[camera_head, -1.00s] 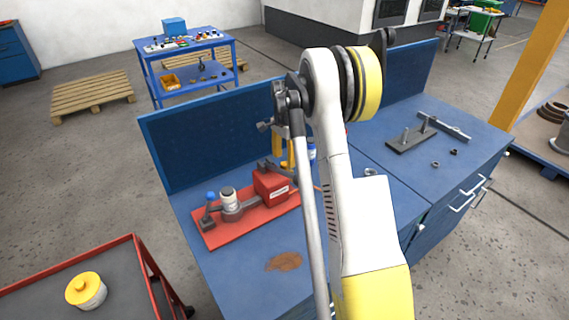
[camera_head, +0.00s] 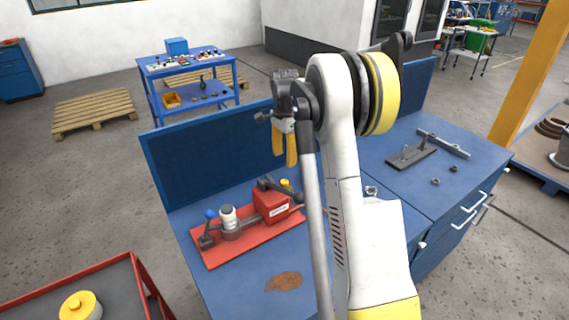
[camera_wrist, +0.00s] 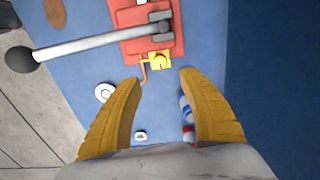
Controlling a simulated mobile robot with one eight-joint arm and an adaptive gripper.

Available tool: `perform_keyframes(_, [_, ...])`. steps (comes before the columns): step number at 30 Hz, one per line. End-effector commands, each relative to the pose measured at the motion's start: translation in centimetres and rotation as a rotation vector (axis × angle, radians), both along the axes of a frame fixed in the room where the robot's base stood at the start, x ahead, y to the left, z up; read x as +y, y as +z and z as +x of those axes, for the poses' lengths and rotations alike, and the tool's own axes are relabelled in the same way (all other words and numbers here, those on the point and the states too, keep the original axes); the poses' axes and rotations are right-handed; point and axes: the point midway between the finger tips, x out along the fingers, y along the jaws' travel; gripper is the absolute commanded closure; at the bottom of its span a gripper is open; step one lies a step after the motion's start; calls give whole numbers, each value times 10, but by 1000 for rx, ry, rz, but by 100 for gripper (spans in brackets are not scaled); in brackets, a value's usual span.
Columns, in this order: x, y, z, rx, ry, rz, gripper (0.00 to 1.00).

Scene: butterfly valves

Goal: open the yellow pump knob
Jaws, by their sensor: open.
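The red pump (camera_head: 270,206) sits on a red base plate (camera_head: 219,258) on the blue workbench (camera_head: 230,300). The yellow knob (camera_head: 286,184) is at the right end of the pump. In the wrist view the yellow knob (camera_wrist: 159,60) shows at the pump's end, just ahead of the fingertips and between their lines. My gripper (camera_head: 286,163) has yellow fingers pointing down above the bench. It is open and empty, apart from the knob, and it also shows in the wrist view (camera_wrist: 160,77).
A long grey lever with a black ball (camera_wrist: 20,60) extends left from the pump in the wrist view. Blue-and-white bottles (camera_wrist: 186,108) lie by the right finger. A blue back panel (camera_head: 215,150) rises behind the pump. A red cart (camera_head: 130,285) stands at the left.

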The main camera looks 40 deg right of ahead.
Motion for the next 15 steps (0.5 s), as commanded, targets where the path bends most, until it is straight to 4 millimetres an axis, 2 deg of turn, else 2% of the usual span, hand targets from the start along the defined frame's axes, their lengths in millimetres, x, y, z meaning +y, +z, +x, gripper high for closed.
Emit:
perform_keyframes(5, [0,-13,0,0,-15,0,51])
perform_keyframes(15, [0,-79,0,0,-14,0,51])
